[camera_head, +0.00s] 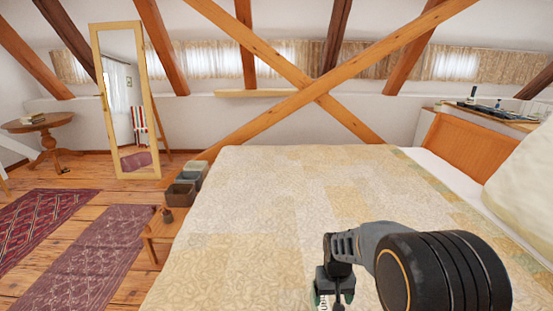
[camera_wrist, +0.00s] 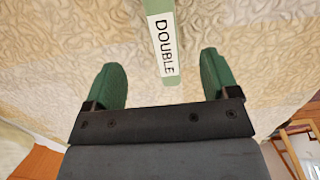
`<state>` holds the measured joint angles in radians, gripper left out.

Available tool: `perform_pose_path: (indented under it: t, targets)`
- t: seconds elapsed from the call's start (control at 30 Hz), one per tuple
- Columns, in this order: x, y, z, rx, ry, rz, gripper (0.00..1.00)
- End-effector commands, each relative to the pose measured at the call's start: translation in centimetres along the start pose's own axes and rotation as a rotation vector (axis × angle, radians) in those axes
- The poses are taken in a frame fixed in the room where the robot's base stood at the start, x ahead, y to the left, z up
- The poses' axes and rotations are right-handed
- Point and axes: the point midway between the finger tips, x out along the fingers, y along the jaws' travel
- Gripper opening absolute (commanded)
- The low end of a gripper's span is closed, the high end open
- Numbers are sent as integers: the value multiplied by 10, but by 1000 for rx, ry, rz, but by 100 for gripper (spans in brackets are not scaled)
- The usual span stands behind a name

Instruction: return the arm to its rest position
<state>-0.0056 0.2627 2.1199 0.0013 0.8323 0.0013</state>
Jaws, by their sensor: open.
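My gripper (camera_wrist: 163,88) shows in the wrist view with its two green fingers spread apart and nothing between them. A green strip with a white label reading "DOUBLE" (camera_wrist: 164,45) lies on the bed just beyond the fingertips, apart from them. In the head view my gripper (camera_head: 334,297) hangs low over the bed at the bottom right, partly cut off by the frame edge. A bit of the labelled strip (camera_head: 322,299) shows beside it. My dark arm covers part of the bed there.
The bed (camera_head: 280,200) with a patterned cover fills the middle. A low wooden stool (camera_head: 155,232) and grey bins (camera_head: 183,190) stand at its left side. Crossed timber braces (camera_head: 318,92) rise behind it. A mirror (camera_head: 127,100) and round table (camera_head: 45,125) stand at the left; rugs lie on the floor.

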Motion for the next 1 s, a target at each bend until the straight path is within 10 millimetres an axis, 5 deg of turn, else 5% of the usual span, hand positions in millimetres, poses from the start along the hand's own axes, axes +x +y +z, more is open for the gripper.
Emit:
perform_pose_path:
  t: [0.2, 0.43, 0.7, 1.0]
  targets:
    - [-64, -1, 62, -3, 93, -2, 81]
    - [-109, -1, 112, -6, 233, -4, 81]
    - [-141, -1, 130, -6, 366, -4, 81]
    - [-147, -1, 130, -7, 390, -4, 81]
